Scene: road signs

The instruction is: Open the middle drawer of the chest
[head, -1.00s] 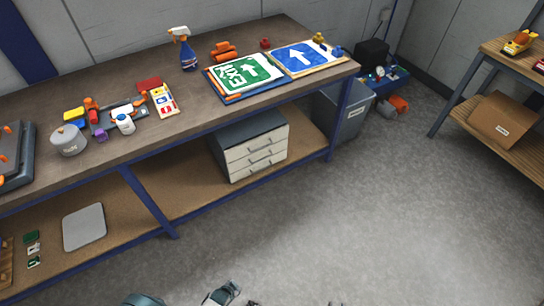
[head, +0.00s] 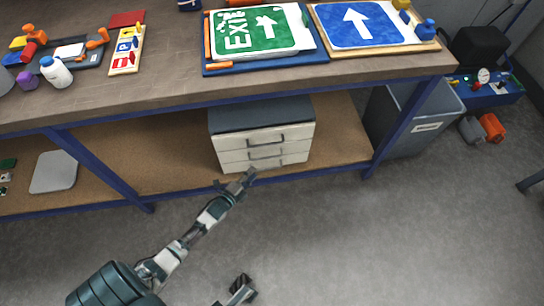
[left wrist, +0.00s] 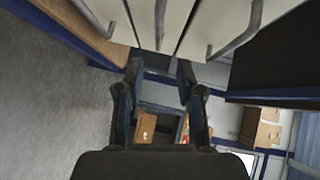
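The chest (head: 262,112) has a dark grey top and pale drawer fronts with grey bar handles. It stands on the bench's lower shelf, and its drawers look shut. My left gripper (head: 238,182) is in front of the chest's lower edge, turned sideways. In the left wrist view its two fingers (left wrist: 160,72) are apart with nothing between them. The middle handle (left wrist: 160,22) lies just beyond the fingertips, roughly in line with the gap, and looks untouched. Other handles (left wrist: 238,32) show to either side. My right gripper (head: 240,288) is low in the head view, away from the chest; its opening is unclear.
The bench top (head: 170,85) overhangs the chest and holds an EXIT sign (head: 255,30), a blue arrow sign (head: 365,25) and small items. A blue bench leg (head: 400,125) and a grey bin (head: 410,140) stand right of the chest. The floor in front is clear.

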